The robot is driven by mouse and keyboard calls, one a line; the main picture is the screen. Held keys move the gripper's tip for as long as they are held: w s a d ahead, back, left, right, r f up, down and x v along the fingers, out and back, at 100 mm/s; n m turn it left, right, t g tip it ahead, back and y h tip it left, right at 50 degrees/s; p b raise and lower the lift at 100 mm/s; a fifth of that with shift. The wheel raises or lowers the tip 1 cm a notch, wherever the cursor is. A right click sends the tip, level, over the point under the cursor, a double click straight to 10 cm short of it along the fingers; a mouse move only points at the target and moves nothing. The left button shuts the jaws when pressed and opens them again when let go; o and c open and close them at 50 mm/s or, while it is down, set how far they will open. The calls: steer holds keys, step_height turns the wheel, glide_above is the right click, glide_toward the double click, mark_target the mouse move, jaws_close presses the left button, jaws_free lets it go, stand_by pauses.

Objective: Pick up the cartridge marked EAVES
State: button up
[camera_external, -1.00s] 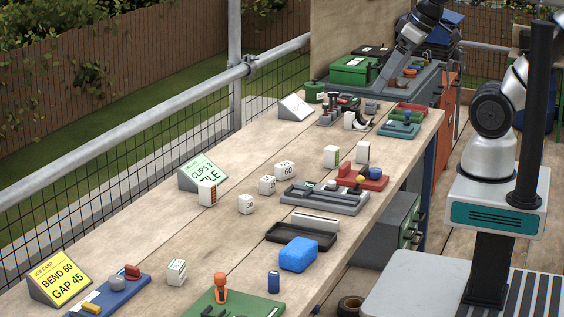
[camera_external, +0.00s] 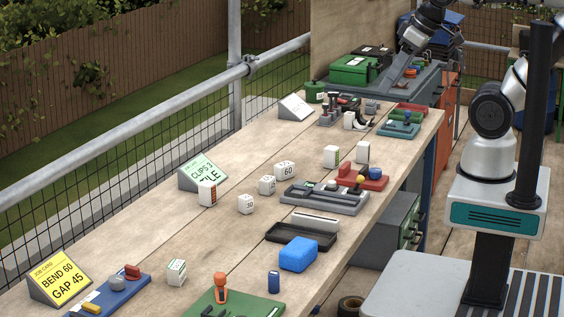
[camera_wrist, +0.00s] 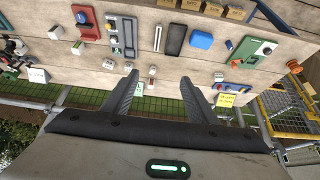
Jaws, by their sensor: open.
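Several white block-like pieces stand on the wooden bench, and I cannot read EAVES on any of them. In the external view one white piece with green marking (camera_external: 331,157) and another white piece (camera_external: 362,152) stand near the red holder. A white piece with an orange-brown face (camera_external: 207,193) stands by the green-lettered card, and another marked white piece (camera_external: 177,272) stands near the blue board. My gripper (camera_wrist: 159,77) is open and empty in the wrist view, with its two dark fingers apart above the bench. The gripper cannot be made out in the external view.
Number blocks such as the 60 block (camera_external: 286,171) stand mid-bench. A grey tray (camera_external: 325,199), black tray (camera_external: 300,235), blue block (camera_external: 298,254) and green board (camera_external: 250,300) line the near edge. A metal rail (camera_external: 130,135) runs along the far side.

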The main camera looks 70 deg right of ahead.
steer(key=w+d+m+b, duration=0.2)
steer(key=w+d+m, duration=0.1)
steer(key=w, duration=0.3)
steer(key=m+g+h+b, duration=0.5)
steer(key=m+b, duration=0.4)
steer(key=m, duration=0.7)
glide_above(331, 148)
steer(key=a, duration=0.7)
step_height(331, 148, down, 22)
steer(key=g, duration=0.1)
steer(key=shift+y, duration=0.3)
steer(key=x, duration=1.1)
steer(key=shift+w+d+f+b, duration=0.1)
steer(key=shift+w+d+b, duration=0.2)
steer(key=shift+d+b, duration=0.15)
steer(key=shift+x, duration=3.2)
steer(key=c, duration=1.2)
steer(key=shift+o, duration=0.2)
